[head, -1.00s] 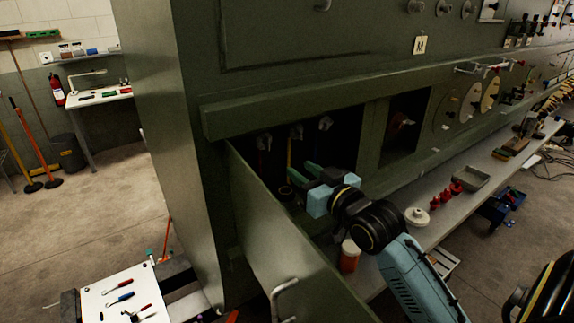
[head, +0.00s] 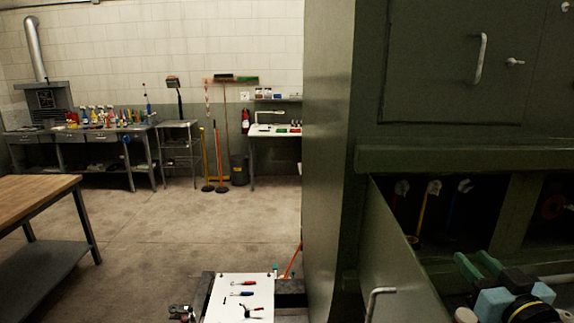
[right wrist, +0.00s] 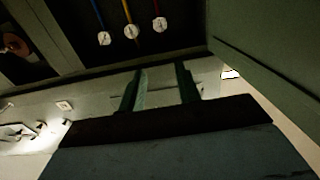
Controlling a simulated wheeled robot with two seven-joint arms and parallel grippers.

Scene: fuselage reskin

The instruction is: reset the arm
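My right gripper (head: 473,260) is at the lower right of the head view, in front of the open lower compartment of the green cabinet (head: 400,75). Its two green fingers are apart with nothing between them. In the right wrist view the fingers (right wrist: 161,82) are also apart and empty, below several hanging handles with pale ends (right wrist: 131,31). The open cabinet door (head: 388,262) stands to the left of the gripper. My left gripper cannot be made out in the head view.
A cart with a white top (head: 238,297) holding small tools stands left of the cabinet. A wooden table (head: 35,188) is at the far left. A workbench (head: 90,135) with bottles lines the back wall. The floor between them is clear.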

